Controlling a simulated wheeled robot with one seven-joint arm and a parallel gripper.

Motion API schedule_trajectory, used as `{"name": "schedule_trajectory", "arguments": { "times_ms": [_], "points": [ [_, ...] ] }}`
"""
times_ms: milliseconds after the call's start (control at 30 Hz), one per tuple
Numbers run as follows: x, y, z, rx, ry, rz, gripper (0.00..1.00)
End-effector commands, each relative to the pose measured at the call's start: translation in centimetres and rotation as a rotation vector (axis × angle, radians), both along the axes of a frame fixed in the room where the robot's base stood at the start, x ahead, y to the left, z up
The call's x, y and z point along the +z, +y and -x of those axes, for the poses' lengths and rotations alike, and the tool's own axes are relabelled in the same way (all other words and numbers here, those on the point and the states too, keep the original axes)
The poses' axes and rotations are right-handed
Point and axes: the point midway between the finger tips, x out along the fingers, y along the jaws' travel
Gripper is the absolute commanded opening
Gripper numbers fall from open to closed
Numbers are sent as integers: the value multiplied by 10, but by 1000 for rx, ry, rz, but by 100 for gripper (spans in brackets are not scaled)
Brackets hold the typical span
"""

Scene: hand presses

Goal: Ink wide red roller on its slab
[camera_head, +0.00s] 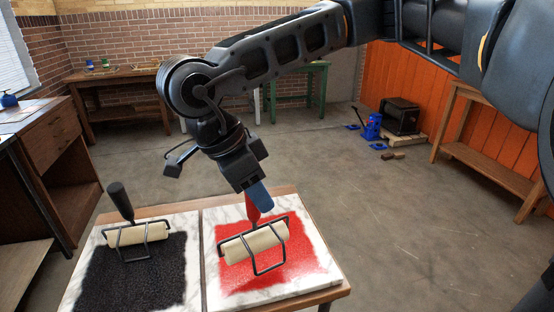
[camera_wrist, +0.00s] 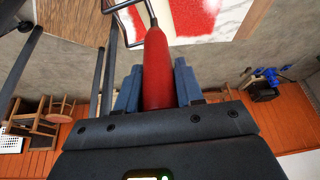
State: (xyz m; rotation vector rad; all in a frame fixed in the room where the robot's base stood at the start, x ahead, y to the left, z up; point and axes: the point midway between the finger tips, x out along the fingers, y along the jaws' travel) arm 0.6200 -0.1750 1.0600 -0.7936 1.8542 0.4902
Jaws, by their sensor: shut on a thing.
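The red roller has a red handle, a dark wire frame and a cream cylinder (camera_head: 255,242). Its handle also shows in the wrist view (camera_wrist: 157,70). My gripper (camera_head: 259,196) is shut on that handle, with a blue finger on each side of it. The cylinder is over the red ink patch of the red slab (camera_head: 325,278), a white marbled slab. I cannot tell whether the cylinder touches the ink. The cylinder looks pale, with no clear red on its visible side. The wire frame's near end hangs over the red patch.
A black-handled roller (camera_head: 138,234) rests on the black-inked slab (camera_head: 182,222) just to the left. Both slabs lie on a small wooden table (camera_head: 338,291). A wooden cabinet (camera_head: 45,145) stands at the left. Open floor lies to the right and behind.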

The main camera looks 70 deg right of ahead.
Motion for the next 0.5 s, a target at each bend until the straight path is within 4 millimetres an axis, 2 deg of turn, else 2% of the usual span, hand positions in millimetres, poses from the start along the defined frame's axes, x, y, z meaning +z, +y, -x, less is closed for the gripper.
{"name": "schedule_trajectory", "arguments": {
  "times_ms": [33,200,500],
  "points": [
    [9,0,10,-56,7,-7,10],
    [2,1,31,-195,16,-17,10],
    [-9,1,37,-240,16,-19,10]
  ]
}}
